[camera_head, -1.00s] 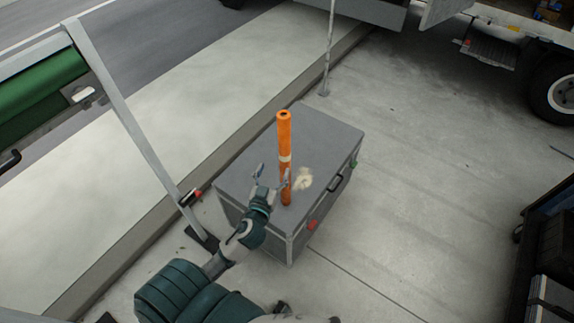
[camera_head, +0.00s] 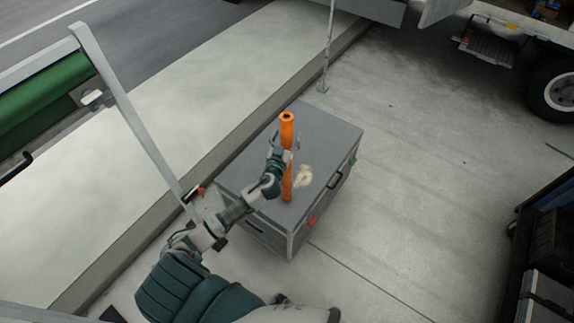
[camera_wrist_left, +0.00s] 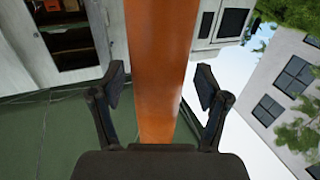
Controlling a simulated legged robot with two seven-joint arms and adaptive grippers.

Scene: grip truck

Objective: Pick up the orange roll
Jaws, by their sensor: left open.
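The orange roll (camera_head: 286,180) stands upright on top of a grey case (camera_head: 325,135). My left gripper (camera_head: 285,147) is at the upper half of the roll, with its fingers around it. In the left wrist view the roll (camera_wrist_left: 158,70) runs between the two dark fingers of the gripper (camera_wrist_left: 160,95). The fingers are open, with a gap between each finger and the roll. Part of the roll is hidden behind the gripper in the head view. My right gripper is not in view.
A pale crumpled item (camera_head: 304,176) lies on the case beside the roll. A metal frame with a green roll (camera_head: 45,105) stands at left. A thin pole (camera_head: 328,50) rises behind the case. A truck (camera_head: 500,30) is at upper right, a dark cart (camera_head: 548,250) at right.

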